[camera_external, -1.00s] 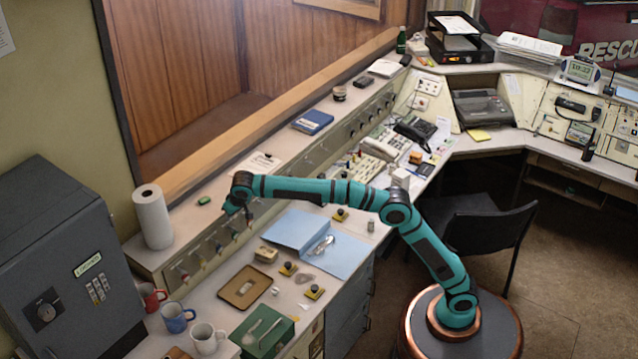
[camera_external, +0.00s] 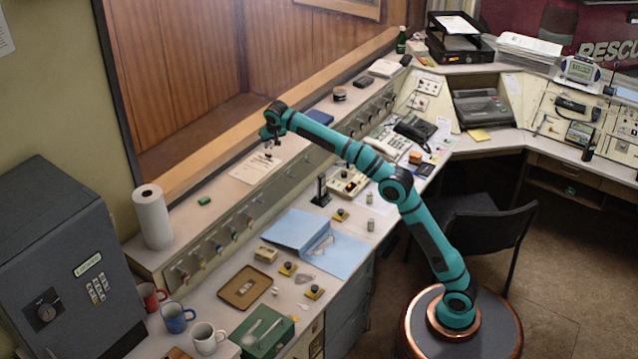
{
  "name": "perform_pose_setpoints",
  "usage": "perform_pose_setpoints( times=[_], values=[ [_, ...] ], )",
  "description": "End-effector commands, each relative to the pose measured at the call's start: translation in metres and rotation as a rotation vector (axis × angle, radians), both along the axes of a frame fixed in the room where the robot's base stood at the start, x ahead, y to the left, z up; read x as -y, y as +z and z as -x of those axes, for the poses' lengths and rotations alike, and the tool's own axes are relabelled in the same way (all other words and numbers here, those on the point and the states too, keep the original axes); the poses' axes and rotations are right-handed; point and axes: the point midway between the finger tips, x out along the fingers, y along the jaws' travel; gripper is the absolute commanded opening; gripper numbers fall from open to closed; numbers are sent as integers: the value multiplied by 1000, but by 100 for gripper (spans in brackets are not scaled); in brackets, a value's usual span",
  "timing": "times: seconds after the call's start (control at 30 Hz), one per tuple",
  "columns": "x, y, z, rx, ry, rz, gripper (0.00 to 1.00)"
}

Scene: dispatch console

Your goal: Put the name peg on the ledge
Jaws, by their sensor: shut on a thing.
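My gripper (camera_external: 269,137) points down above the ledge (camera_external: 226,194), the long raised shelf under the window. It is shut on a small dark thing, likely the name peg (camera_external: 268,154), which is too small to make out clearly. The peg appears over or near a white printed sheet (camera_external: 254,169) lying on the ledge. I cannot tell whether it touches the sheet. Below the ledge, the sloping front panel (camera_external: 228,233) carries a row of small coloured pegs or knobs.
A green item (camera_external: 204,200) and a paper roll (camera_external: 153,217) stand on the ledge to the left. A blue book (camera_external: 320,117) lies to the right, partly behind my arm. The desk below holds a blue folder (camera_external: 290,229), a brown tray (camera_external: 238,294) and mugs (camera_external: 174,317).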

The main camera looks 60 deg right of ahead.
Motion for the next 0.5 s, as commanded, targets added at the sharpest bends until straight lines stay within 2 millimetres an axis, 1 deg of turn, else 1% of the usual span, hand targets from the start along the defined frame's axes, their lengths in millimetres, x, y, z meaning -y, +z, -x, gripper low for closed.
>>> perform_pose_setpoints(
  times=[0.03, 0.1, 0.2, 0.33, 0.5],
  values=[
    [22, 5, -1, 0, -22, -1, 6],
    [45, 11, 0, -2, -46, -1, 6],
    [71, 17, 1, -4, -72, -2, 6],
    [91, 22, 3, -5, -92, -3, 6],
    [98, 24, 3, -7, -99, -3, 6]
  ],
)
